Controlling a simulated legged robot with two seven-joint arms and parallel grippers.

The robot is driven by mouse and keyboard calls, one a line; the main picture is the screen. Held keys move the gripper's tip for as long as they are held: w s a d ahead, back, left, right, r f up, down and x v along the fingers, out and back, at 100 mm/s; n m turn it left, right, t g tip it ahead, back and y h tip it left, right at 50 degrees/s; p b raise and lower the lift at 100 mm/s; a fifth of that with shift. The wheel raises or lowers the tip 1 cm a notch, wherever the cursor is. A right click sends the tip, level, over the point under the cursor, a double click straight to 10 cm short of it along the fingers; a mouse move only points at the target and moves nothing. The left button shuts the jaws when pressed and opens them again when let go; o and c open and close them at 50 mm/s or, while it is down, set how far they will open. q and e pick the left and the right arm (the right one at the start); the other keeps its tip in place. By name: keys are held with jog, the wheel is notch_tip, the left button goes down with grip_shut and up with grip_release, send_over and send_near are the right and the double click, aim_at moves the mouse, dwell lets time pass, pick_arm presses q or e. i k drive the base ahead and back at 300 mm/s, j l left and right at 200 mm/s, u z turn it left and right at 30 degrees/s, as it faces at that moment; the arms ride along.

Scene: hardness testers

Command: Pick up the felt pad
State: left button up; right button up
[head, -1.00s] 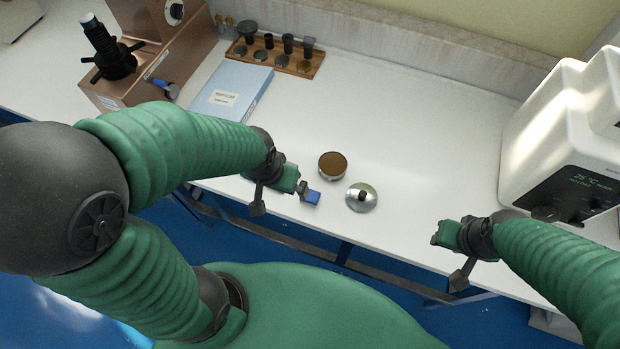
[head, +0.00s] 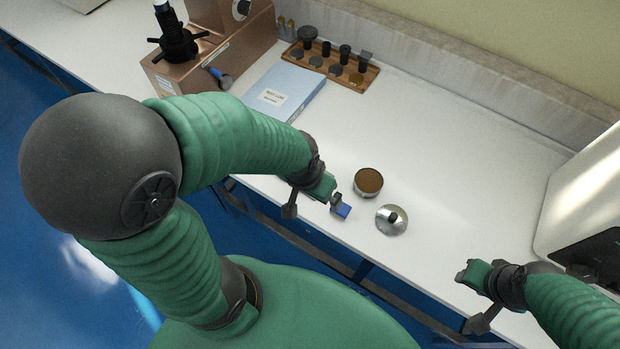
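A low round tin (head: 368,184) stands on the white bench near its front edge, with a flat brown top that looks like the felt pad (head: 369,180). A shiny round lid with a dark knob (head: 392,220) lies just in front and to its right. My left gripper (head: 328,190) is to the left of the tin, apart from it. A small blue block with a grey part (head: 341,211) shows at its tip; I cannot tell whether the fingers grip it. My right gripper (head: 467,272) is empty over the bench's front edge, right of the lid, its fingertips apart.
A blue book (head: 284,92) lies behind my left arm. A wooden rack (head: 336,66) with several dark and metal pieces stands against the back ledge. A copper-coloured tester (head: 205,60) is at the left, a white machine (head: 585,200) at the right. The middle of the bench is clear.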

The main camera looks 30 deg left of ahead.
aim_at(343, 212)
jog(key=j+z, duration=0.35)
jog(key=k+j+z, duration=0.1)
jog(key=z, duration=0.25)
jog(key=k+j+z, duration=0.15)
jog(key=z, duration=0.2)
